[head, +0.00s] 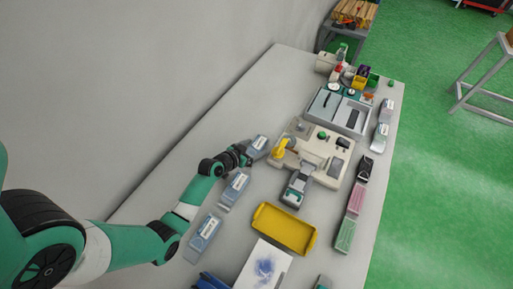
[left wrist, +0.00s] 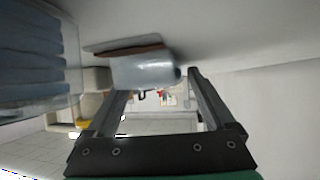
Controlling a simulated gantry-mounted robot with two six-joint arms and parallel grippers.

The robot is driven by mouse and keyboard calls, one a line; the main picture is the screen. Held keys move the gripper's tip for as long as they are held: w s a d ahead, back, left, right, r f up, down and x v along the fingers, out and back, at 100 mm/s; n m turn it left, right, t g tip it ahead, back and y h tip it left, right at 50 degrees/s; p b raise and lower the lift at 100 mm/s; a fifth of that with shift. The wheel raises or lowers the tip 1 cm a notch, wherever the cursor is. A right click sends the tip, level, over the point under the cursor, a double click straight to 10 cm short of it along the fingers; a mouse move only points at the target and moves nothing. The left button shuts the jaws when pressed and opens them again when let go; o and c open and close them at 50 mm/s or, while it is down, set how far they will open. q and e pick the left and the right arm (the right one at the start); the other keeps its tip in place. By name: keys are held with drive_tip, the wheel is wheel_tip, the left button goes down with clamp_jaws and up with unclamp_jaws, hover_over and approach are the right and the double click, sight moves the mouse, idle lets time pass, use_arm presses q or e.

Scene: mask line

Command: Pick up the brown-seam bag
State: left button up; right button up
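The brown-seam bag shows in the left wrist view (left wrist: 145,70) as a pale grey-blue pouch with a brown strip along one edge, just beyond my finger tips. It appears to be the clear-blue bag (head: 257,145) beside my left gripper in the head view, where its seam is too small to tell. My left gripper (head: 244,154) is at the near left end of that bag. In the left wrist view its two fingers (left wrist: 158,85) are spread apart with nothing held between them. My right gripper is not in view.
Two similar bags (head: 235,188) (head: 203,235) lie nearer on the table; a bag of blue masks (left wrist: 35,55) is close at left in the wrist view. A beige machine (head: 325,150) stands to the right, a yellow tray (head: 260,222) nearer. The table's left strip is clear.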

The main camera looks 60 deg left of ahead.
sight(254, 148)
use_arm(q)
drive_tip(key=c, duration=1.1)
drive_tip(key=shift+o, duration=0.2)
drive_tip(key=shift+r+p, duration=0.3)
drive_tip(key=shift+r, duration=0.2)
wheel_tip(254, 148, up, 3)
drive_tip(key=shift+f+p, duration=0.15)
drive_tip(key=shift+p, duration=0.55)
drive_tip(key=s+d+r+p, duration=0.5)
drive_tip(key=s+d+r, duration=0.2)
drive_tip(key=d+r, duration=0.2)
drive_tip(key=d, duration=0.2)
drive_tip(key=shift+s+d+r, duration=0.15)
drive_tip(key=shift+s+d, duration=0.2)
drive_tip(key=shift+d, duration=0.05)
